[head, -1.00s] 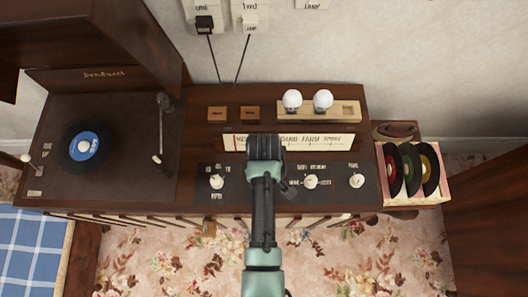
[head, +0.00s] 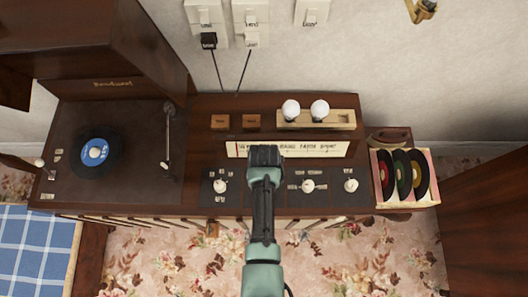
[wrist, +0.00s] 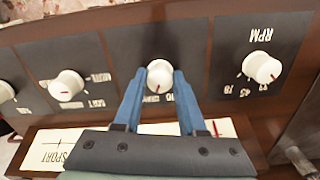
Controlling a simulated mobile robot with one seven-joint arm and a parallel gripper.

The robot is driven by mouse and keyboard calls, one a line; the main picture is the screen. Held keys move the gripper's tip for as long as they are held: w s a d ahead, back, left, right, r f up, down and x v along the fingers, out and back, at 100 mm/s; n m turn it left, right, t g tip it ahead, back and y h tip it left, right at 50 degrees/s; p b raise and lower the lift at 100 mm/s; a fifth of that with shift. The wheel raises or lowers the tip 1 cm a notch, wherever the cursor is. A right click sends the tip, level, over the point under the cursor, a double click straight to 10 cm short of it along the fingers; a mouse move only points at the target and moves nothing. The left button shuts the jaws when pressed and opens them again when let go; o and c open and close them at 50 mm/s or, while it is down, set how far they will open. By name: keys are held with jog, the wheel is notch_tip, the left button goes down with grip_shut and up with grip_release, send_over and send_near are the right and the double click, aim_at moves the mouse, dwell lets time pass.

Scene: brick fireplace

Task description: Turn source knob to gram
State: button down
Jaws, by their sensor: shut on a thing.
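The source knob (wrist: 160,75) is a white round knob with a red mark, on a black panel in the wrist view. Its lettering is partly covered and I cannot read it in full. The blue fingers of my gripper (wrist: 158,84) stand on both sides of this knob and are shut on it. In the head view my gripper (head: 265,156) is over the front control panel, and its body hides this knob.
The RPM knob (wrist: 262,67) is to one side of the held knob, and another white knob (wrist: 67,86) is on the other. A turntable (head: 98,152) is at left. White bulbs (head: 318,109) stand behind the tuning scale (head: 318,150). A record rack (head: 403,175) is at right.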

jog(key=shift+m, duration=0.6)
jog(key=shift+c, duration=2.4)
grip_release()
notch_tip(320, 180, up, 13)
jog(key=p, duration=0.1)
jog(key=shift+p, duration=0.35)
